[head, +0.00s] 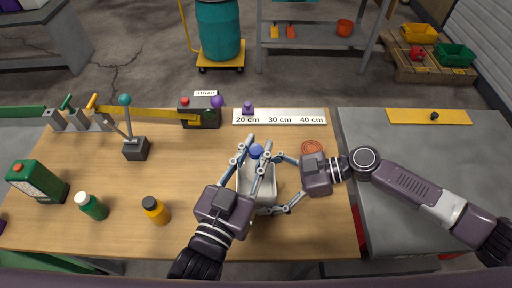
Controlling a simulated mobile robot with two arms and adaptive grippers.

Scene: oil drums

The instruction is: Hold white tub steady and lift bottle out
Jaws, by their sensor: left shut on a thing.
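A white tub (266,190) stands on the wooden bench in the middle. A bottle with a blue cap (256,151) stands in it, its lower part hidden by the tub and my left gripper. My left gripper (253,152) reaches over the tub from the lower left and is shut on the bottle, its fingers on both sides just below the cap. My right gripper (272,184) comes from the right, with its fingers spread around the tub's far and near sides. Whether they press on the tub cannot be told.
A green can (38,182), a green bottle (92,206) and a yellow bottle (156,210) stand at left. A ruler strip (280,117) lies at the back. The grey bench (425,160) is mostly clear.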

